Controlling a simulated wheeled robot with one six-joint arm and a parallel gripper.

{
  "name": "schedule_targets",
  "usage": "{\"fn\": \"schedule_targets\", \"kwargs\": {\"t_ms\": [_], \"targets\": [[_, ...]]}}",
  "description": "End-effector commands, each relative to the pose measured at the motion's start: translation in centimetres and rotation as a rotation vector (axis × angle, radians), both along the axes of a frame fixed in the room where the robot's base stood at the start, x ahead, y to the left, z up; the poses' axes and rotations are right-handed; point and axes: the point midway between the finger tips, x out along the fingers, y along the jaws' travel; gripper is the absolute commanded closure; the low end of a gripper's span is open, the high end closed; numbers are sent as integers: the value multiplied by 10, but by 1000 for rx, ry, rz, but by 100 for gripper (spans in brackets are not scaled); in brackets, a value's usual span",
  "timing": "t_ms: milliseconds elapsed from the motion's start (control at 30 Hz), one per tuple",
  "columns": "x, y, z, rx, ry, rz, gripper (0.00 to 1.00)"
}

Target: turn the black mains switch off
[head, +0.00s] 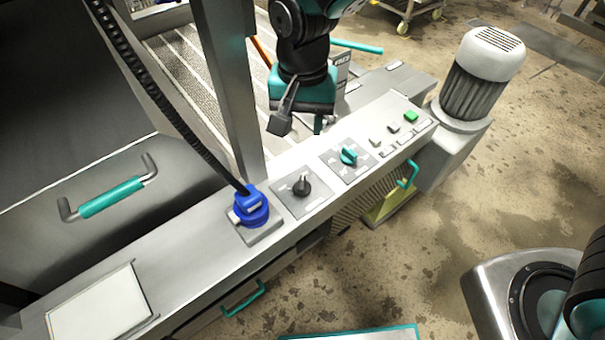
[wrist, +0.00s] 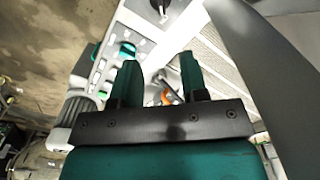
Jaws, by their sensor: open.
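The black mains switch (head: 301,187) is a rotary knob on a square grey plate on top of the long metal console. In the wrist view the black switch (wrist: 160,6) shows at the top edge, partly cut off. Its exact pointing direction is too small to tell. My gripper (head: 298,128) is open and empty, above the console and behind the switch, apart from it. In the wrist view my gripper (wrist: 158,68) shows two teal fingers spread, with nothing between them.
A teal rotary switch (head: 348,156) sits right of the black one. A blue plug (head: 252,208) with a black cable is left of it. A metal post (head: 228,90) rises close behind. Push buttons, including a green one (head: 411,116), and a motor (head: 478,75) lie further right.

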Motion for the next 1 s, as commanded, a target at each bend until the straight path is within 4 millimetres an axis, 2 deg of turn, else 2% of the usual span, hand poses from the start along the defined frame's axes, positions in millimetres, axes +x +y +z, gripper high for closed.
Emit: {"fn": "schedule_targets", "kwargs": {"t_ms": [167, 267, 700, 800, 1000], "targets": [[1, 2, -21, -10, 2, -17, 60], [1, 1, -40, -11, 3, -16, 60], [1, 0, -138, -9, 3, -16, 60], [1, 0, -155, -8, 1, -16, 60], [1, 0, -173, -7, 0, -16, 60]]}}
